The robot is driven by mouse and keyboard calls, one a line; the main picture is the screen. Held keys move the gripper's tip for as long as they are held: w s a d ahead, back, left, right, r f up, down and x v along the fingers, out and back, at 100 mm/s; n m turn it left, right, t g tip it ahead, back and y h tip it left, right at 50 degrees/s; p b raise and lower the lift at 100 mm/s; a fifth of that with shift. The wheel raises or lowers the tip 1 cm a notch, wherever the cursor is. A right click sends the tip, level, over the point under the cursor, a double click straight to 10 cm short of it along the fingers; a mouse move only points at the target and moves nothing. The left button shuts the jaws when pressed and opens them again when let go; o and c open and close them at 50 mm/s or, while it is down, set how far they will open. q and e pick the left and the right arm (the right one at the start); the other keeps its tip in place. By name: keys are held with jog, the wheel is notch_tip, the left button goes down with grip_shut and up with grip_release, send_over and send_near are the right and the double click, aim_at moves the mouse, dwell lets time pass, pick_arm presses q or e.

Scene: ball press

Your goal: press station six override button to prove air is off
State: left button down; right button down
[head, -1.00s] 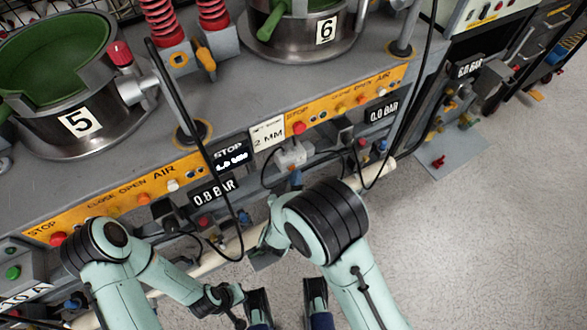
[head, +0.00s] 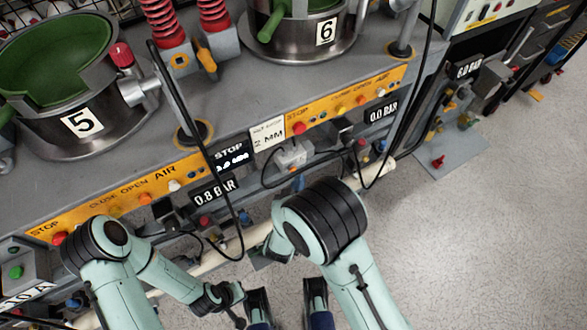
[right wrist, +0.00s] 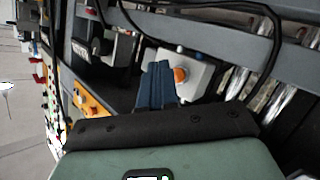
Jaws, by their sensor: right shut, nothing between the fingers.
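A light grey box with a round orange button (right wrist: 180,75) is ahead of my right gripper in the right wrist view. The box (head: 293,154) also shows in the head view, below the front panel of station 6 (head: 326,31). My right gripper (right wrist: 160,83) is shut and empty, its blue fingers just left of the button in the picture. I cannot tell whether they touch it. In the head view my right gripper (head: 298,184) is mostly hidden by my arm.
The display above station 6's air hoses reads 0.0 BAR (head: 381,112); station 5's reads 0.8 BAR (head: 214,191). Black hoses (head: 232,215) loop before the panel, and a pale rail (head: 225,250) runs below. Open floor (head: 480,250) lies at right.

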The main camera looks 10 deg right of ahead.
jog(key=shift+s+d+p, duration=0.1)
jog(key=shift+s+d, duration=0.15)
jog(key=shift+s, duration=0.5)
jog(key=shift+s+d+p, duration=0.1)
jog(key=shift+s+d, duration=0.2)
jog(key=shift+s, duration=0.45)
jog(key=shift+s+d+p, duration=0.1)
jog(key=shift+s+d, duration=0.15)
jog(key=shift+s, duration=0.5)
